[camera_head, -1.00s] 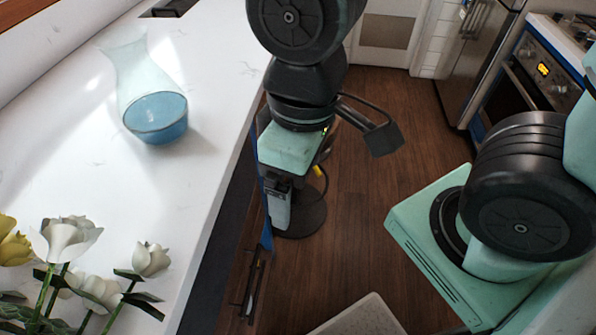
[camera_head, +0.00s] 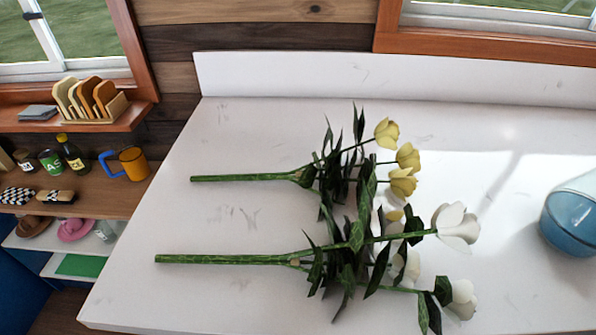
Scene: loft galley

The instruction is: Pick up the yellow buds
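The yellow buds (camera_head: 401,183) are several yellow blooms on a leafy green stem (camera_head: 245,178). The stem lies flat on the white counter, with its bare end to the left and the blooms to the right. A second stem (camera_head: 220,259) with white blooms (camera_head: 457,226) lies just in front of it. The leaves of the two overlap in the middle, and one yellow bloom is partly covered by them. My gripper is out of view now.
The counter's left part is bare. Beyond its left edge are shelves with an orange mug (camera_head: 133,163), jars and a bottle. A rack of slices (camera_head: 90,100) sits on the sill.

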